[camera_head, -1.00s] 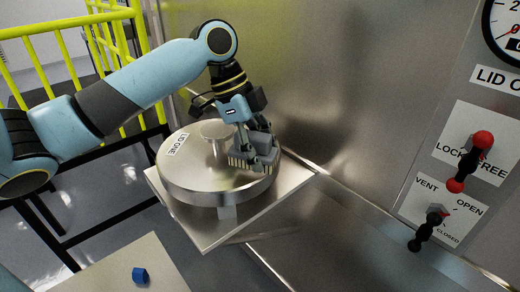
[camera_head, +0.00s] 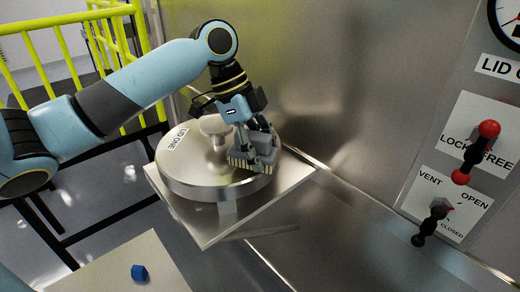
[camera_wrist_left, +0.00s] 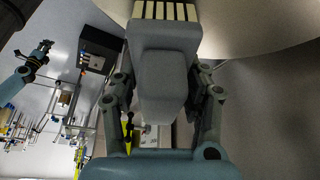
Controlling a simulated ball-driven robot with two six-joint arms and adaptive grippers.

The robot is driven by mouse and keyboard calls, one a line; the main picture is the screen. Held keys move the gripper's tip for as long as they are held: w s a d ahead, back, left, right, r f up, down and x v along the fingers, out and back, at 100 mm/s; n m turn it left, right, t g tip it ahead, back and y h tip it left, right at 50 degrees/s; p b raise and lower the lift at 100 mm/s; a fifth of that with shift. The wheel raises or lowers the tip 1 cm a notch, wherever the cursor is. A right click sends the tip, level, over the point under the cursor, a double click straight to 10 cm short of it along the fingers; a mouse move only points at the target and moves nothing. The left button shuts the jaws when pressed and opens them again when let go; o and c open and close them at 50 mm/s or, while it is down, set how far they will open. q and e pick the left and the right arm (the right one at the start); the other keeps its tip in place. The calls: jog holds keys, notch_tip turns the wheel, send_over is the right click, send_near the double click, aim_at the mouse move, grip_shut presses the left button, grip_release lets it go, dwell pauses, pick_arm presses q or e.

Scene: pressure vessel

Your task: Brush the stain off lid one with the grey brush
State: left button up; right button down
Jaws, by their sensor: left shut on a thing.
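Lid one (camera_head: 180,178) is a round steel lid with a knob (camera_head: 215,127) on top and a "LID ONE" label. It lies flat on a square metal stand. My left gripper (camera_head: 258,150) is shut on the grey brush (camera_head: 243,160), at the right front part of the lid's top. The pale bristles point down at the lid top and appear to touch it. In the left wrist view the brush (camera_wrist_left: 165,85) sits between the two fingers, bristles toward the lid (camera_wrist_left: 255,25). I see no stain; the brush and gripper hide part of the lid.
The square stand (camera_head: 207,232) juts from a steel wall. A panel at right carries two levers with red and black knobs (camera_head: 488,129) and a gauge. A yellow railing (camera_head: 70,22) stands behind my arm.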

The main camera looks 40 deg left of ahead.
pick_arm(q)
jog(key=shift+f+b, duration=0.45)
jog(key=shift+f, duration=0.35)
